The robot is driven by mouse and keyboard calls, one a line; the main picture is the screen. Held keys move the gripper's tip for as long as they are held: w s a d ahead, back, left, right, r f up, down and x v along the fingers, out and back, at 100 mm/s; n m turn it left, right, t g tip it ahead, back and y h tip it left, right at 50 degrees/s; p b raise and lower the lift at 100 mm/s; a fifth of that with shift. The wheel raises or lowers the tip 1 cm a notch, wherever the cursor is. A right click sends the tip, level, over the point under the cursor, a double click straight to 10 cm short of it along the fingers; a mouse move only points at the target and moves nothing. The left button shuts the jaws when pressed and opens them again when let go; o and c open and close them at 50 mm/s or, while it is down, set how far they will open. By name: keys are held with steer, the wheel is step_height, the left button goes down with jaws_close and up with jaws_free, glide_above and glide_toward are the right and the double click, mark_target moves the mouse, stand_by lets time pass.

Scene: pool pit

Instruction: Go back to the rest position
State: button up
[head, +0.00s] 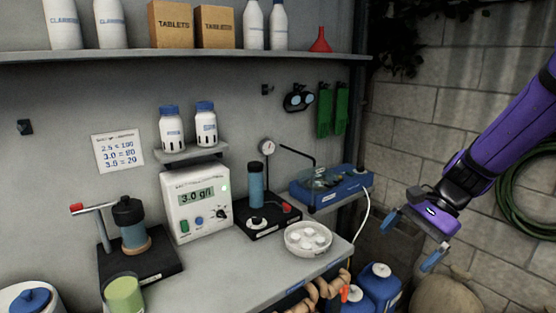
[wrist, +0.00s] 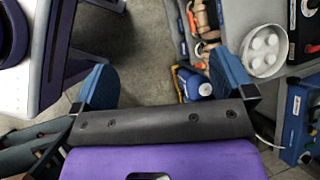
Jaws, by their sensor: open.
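My gripper (head: 408,243) is at the right in the head view, off the right end of the bench and above the floor. It also shows in the wrist view (wrist: 160,85), its two blue fingers wide apart with nothing between them. My purple arm reaches in from the upper right. The bench (head: 235,268) holds a white dish (head: 308,238) with several white tablets, to the left of my gripper and apart from it. The dish also shows at the upper right of the wrist view (wrist: 263,52).
Blue containers (head: 380,285) and a sack (head: 447,295) are below my gripper. A block wall (head: 420,130) and green hose (head: 510,200) are at the right.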

steer(key=s+d+r+n+t+h, duration=0.4)
steer(key=s+r+n+t+h, duration=0.2)
steer(key=s+r+n, duration=0.5)
steer(key=shift+s+d+r+t+h, duration=0.25)
steer(key=shift+s+r+h, duration=0.35)
steer(key=shift+s+r, duration=1.85)
steer(key=shift+s+a+f, duration=0.1)
steer(key=shift+s+f, duration=0.05)
steer(key=shift+f, duration=0.2)
